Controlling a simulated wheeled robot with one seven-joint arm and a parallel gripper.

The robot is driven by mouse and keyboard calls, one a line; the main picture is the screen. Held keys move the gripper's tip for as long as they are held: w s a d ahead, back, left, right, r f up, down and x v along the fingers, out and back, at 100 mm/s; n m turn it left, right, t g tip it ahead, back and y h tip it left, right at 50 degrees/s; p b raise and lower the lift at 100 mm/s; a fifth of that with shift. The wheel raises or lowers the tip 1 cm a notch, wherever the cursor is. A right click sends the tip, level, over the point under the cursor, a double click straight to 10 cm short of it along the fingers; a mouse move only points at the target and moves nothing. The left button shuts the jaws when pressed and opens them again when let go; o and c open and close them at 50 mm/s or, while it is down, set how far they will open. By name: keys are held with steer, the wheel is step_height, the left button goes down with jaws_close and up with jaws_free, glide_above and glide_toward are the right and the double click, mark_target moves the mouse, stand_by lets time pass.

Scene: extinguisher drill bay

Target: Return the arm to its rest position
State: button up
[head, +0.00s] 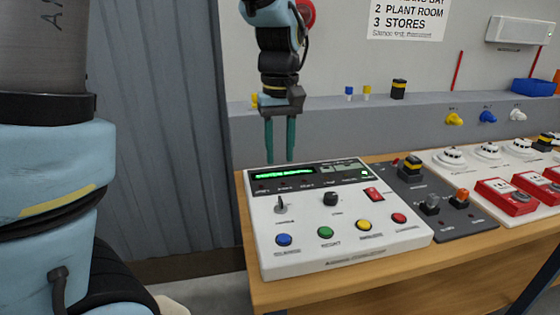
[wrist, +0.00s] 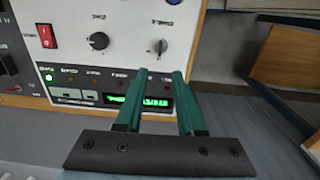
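My gripper (head: 281,138) hangs pointing down above the back edge of the white control panel (head: 340,262), near its left end. Its two green fingers are apart, with a narrow gap between them. In the wrist view my gripper (wrist: 160,82) also shows its fingers apart with nothing between them. The panel has a lit green display (head: 284,174), two dark knobs, a red switch (head: 374,194) and a row of coloured buttons. The fingertips look close to the display in the wrist view, but I cannot tell whether they touch.
The panel stands on a wooden bench (head: 300,295). To its right are a dark switch plate (head: 452,220) and a white board with red call points (head: 505,198) and detectors. A grey ledge (head: 330,125) behind carries small coloured items and a blue bin (head: 533,87).

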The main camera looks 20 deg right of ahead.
stand_by(0.3)
steer(key=a+f, duration=0.3)
steer(key=a, duration=1)
steer(key=a+f+t, duration=0.1)
steer(key=a+f, duration=0.3)
steer(key=a, duration=0.8)
steer(key=shift+w+a+t, duration=0.3)
steer(key=shift+a, duration=0.1)
steer(key=shift+f, duration=0.1)
